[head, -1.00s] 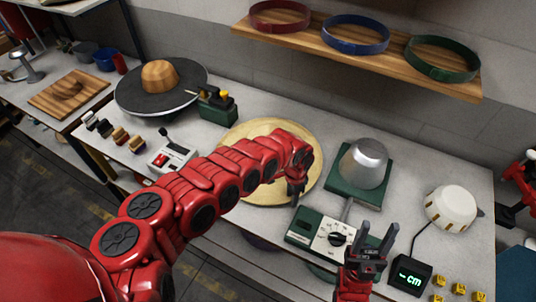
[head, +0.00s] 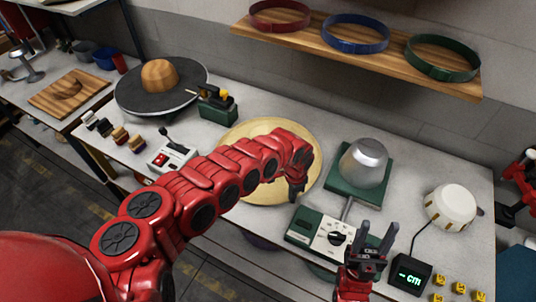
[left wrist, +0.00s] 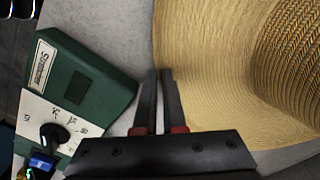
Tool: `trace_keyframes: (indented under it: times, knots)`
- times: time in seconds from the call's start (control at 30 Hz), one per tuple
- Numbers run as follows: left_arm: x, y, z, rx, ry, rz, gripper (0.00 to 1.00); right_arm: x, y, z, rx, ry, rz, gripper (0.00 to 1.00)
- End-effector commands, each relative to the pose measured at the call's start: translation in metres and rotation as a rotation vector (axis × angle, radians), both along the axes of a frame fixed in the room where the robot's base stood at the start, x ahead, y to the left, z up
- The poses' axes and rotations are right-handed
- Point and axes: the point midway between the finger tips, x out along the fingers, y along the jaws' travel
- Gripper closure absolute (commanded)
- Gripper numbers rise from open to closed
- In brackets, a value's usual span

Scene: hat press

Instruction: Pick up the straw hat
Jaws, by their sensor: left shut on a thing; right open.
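The straw hat (head: 243,133) lies on the workbench in the middle of the head view, with its wide pale brim showing. My left arm hides its centre and part of its right side. In the left wrist view the woven brim (left wrist: 210,60) and part of the darker braided crown (left wrist: 295,60) fill the right side. My left gripper (head: 296,192) is at the hat's near right edge; in the left wrist view its fingers (left wrist: 161,80) are closed together on the brim's edge. My right gripper (head: 378,232) is open and empty in front of the green control box.
The green control box (head: 318,236) stands close beside my left gripper. A switch box (head: 172,158) and turntable (head: 162,88) are left. A shelf (head: 320,50) hangs behind.

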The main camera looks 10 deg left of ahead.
Motion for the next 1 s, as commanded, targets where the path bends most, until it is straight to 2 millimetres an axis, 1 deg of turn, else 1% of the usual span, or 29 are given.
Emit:
trace_keyframes:
  times: [0.8, 0.93, 1.0]
  knots:
    - [0.0002, 0.0001, 0.0002, 0.000, 0.000, 0.000, 1.00, 0.0000, 0.0000, 0.0000, 0.000, 0.000, 0.000, 0.50]
    - [0.0008, 0.0000, 0.0037, 0.000, -0.001, 0.000, 1.00, 0.0001, 0.0000, -0.0014, 0.000, 0.000, 0.000, 0.50]
    - [0.0016, 0.0001, 0.0086, -0.001, -0.003, -0.001, 1.00, 0.0000, 0.0001, -0.0029, 0.000, 0.000, 0.000, 0.50]
